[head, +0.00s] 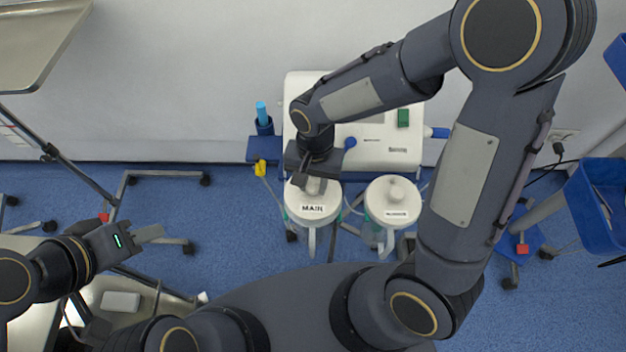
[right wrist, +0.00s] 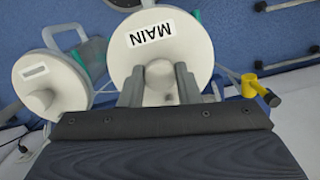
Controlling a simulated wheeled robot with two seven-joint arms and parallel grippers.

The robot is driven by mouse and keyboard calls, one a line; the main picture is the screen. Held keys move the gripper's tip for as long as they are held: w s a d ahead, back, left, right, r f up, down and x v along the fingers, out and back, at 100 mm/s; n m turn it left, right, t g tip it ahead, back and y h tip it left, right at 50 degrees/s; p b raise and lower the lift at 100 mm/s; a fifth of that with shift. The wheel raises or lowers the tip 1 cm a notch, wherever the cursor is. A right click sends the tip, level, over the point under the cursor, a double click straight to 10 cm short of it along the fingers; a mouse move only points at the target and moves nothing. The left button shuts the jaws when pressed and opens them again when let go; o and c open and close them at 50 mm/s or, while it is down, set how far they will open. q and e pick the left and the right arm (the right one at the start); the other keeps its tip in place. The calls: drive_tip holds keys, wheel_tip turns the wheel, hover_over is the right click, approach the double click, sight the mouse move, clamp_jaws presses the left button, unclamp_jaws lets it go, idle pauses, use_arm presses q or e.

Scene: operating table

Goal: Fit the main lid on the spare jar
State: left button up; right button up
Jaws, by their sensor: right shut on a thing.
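The main lid (head: 311,207), a white disc marked MAIN, covers the left of two clear jars. My right gripper (head: 315,186) is above it, and its fingers (right wrist: 159,88) are shut on the lid's central knob in the right wrist view. I cannot tell whether the lid is fully seated or slightly raised. The spare jar (head: 383,236) stands just to the right, with a white knobbed lid (head: 393,200) on it, its label too small to read. That lid also shows at the left of the right wrist view (right wrist: 45,88). My left gripper (head: 150,234) is far left, away from both jars.
A white suction machine (head: 370,145) stands behind the jars against the wall. A blue holder (head: 264,128) and a yellow fitting (head: 261,168) are to its left. Blue bins (head: 600,210) are at the right. A metal tray (head: 35,40) is at the upper left.

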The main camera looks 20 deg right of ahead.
sight(314, 181)
drive_tip(key=shift+f+b, duration=1)
drive_tip(key=shift+f, duration=0.2)
drive_tip(key=o, duration=1.1)
drive_tip(key=shift+r, duration=0.15)
drive_tip(key=r, duration=0.2)
drive_tip(key=r+p, duration=0.1)
drive_tip(key=r, duration=0.4)
drive_tip(key=shift+w+d+r+p, duration=0.25)
drive_tip(key=shift+w+r+p, duration=0.05)
drive_tip(key=shift+w, duration=0.1)
drive_tip(key=s+d+r+n+t+y+p, duration=0.1)
drive_tip(key=s+d+r+t+p, duration=0.1)
drive_tip(key=r, duration=0.4)
drive_tip(key=s+d+r+n+t+y+p, duration=0.1)
drive_tip(key=s+d+r+t+p, duration=0.1)
drive_tip(key=s+d+r+p, duration=0.2)
drive_tip(key=s+d+r+n+t+y+p, duration=0.1)
drive_tip(key=s+d+r+t+p, duration=0.1)
drive_tip(key=s+d+r, duration=0.2)
drive_tip(key=shift+s+d+r+n+t+p, duration=0.1)
drive_tip(key=shift+s+r+t+p, duration=0.1)
drive_tip(key=shift+r, duration=0.4)
drive_tip(key=shift+s+d+r+n+t+p, duration=0.1)
drive_tip(key=shift+s+r, duration=0.15)
drive_tip(key=shift+r, duration=0.4)
drive_tip(key=shift+s+r+n+t+p, duration=0.1)
drive_tip(key=shift+s+r, duration=0.1)
drive_tip(key=shift+r, duration=0.4)
